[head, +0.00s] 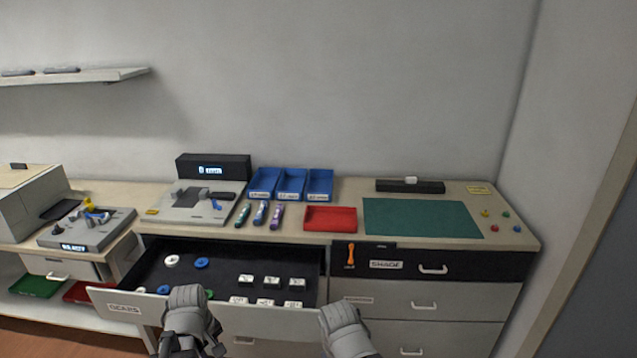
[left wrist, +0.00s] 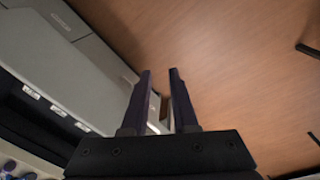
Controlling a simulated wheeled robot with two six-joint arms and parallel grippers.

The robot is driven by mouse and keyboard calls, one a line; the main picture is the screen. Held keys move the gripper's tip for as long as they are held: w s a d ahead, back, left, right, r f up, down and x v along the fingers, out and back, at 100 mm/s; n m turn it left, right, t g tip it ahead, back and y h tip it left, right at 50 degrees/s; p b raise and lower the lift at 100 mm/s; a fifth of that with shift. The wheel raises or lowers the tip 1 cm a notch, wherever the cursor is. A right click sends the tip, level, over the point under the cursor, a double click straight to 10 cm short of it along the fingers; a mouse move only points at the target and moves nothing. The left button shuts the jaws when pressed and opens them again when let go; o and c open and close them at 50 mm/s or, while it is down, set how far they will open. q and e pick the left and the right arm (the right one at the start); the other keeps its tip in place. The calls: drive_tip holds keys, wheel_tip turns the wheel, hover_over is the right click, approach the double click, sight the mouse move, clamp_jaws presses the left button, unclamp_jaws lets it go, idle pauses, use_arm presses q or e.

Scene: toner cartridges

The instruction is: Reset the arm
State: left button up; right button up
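My left gripper (left wrist: 160,76) shows in the left wrist view with its two dark fingers apart and nothing between them. It points over the wooden floor (left wrist: 235,60), beside a light drawer front. In the head view, the grey left arm (head: 188,315) is at the bottom, in front of the open drawer. The grey right arm (head: 347,330) is at the bottom, in front of the right-hand cabinet. The fingers of my right gripper do not show.
The open drawer (head: 125,308) juts out and holds white and blue rings and several white blocks. On the counter are blue bins (head: 291,184), a red tray (head: 330,218), a green mat (head: 420,218) and several pen-like tools. The lower right drawers are shut.

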use_arm(q)
drive_tip(key=s+d+m, duration=0.3)
drive_tip(key=d+m, duration=0.4)
drive_tip(key=d, duration=0.2)
drive_tip(key=s+d+m+g+y, duration=0.1)
drive_tip(key=s+d+m, duration=0.2)
drive_tip(key=d+m, duration=0.4)
drive_tip(key=d, duration=0.3)
drive_tip(key=shift+s+d, duration=0.15)
drive_tip(key=shift+d, duration=0.15)
